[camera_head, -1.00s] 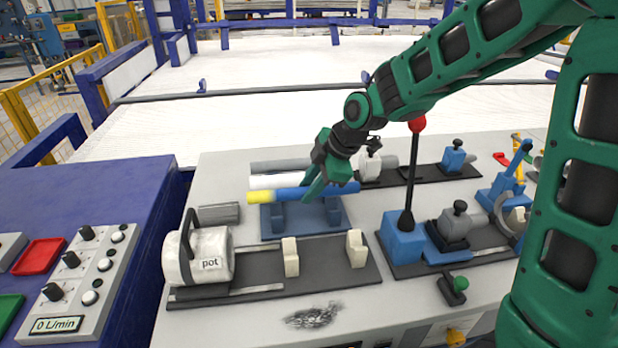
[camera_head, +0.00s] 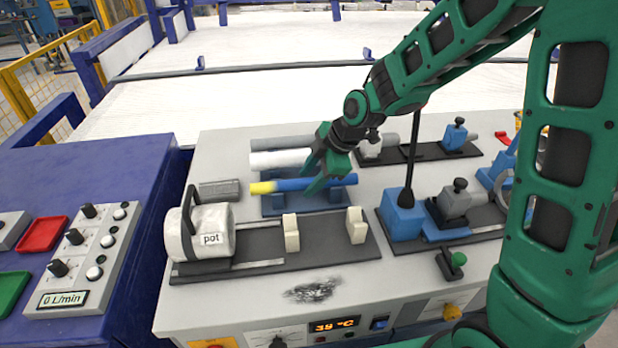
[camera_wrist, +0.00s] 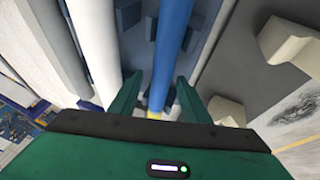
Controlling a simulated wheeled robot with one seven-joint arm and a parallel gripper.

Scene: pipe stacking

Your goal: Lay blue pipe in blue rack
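The blue pipe (camera_head: 290,185) has a yellow left end and lies level across the blue rack (camera_head: 268,212). It seems to rest on the rack's two uprights, though its contact with them is partly hidden. In the wrist view, the blue pipe (camera_wrist: 171,40) runs between my two fingers (camera_wrist: 160,92). They stand apart, with gaps beside the pipe, so my gripper looks open around it.
A white pipe (camera_head: 268,159) and a grey pipe (camera_head: 270,143) lie just behind. A short grey cylinder (camera_head: 219,190) is to the left. A blue lever base (camera_head: 402,214) stands to the right.

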